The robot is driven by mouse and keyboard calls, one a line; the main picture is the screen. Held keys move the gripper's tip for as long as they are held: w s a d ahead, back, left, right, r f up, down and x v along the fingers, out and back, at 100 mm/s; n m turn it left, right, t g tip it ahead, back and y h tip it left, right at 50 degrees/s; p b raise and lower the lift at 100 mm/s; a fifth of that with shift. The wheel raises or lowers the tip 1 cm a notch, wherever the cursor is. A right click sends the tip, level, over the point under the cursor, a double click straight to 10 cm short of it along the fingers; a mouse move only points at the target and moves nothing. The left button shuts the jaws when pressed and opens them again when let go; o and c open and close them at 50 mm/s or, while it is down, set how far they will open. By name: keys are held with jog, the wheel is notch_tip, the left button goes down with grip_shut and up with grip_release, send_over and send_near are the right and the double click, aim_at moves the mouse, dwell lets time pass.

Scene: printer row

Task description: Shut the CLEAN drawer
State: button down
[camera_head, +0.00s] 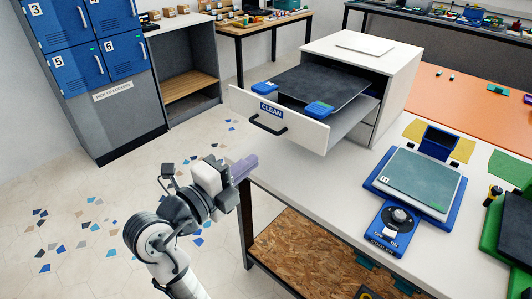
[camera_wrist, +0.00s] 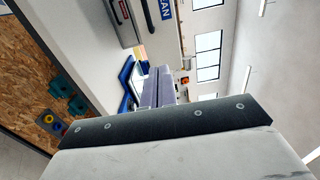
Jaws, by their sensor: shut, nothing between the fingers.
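The CLEAN drawer (camera_head: 305,131) is pulled well out of a white cabinet (camera_head: 395,50) on the bench. Its front has a blue CLEAN label and a black handle (camera_head: 267,125). A dark plate (camera_head: 318,82) with blue corner pieces lies in the drawer. My gripper (camera_head: 246,167) is shut and empty, in front of and below the drawer front, near the bench corner, apart from the handle. In the wrist view, the shut fingers (camera_wrist: 158,88) point towards the cabinet; part of the CLEAN label (camera_wrist: 165,9) shows at the top edge.
The white bench top (camera_head: 310,183) is clear below the drawer. A blue cooler device (camera_head: 390,229) with a plate on it stands to the right. Blue lockers (camera_head: 75,40) stand at the left. The tiled floor left of the bench is open, with coloured tile pieces.

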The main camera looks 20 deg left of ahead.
jog(key=p, duration=0.5)
send_near(296, 130)
jog(key=x, duration=0.5)
jog(key=shift+w+r, duration=0.15)
jog(key=shift+w, duration=0.1)
jog(key=shift+w+d, duration=0.3)
jog(key=shift+w, duration=0.35)
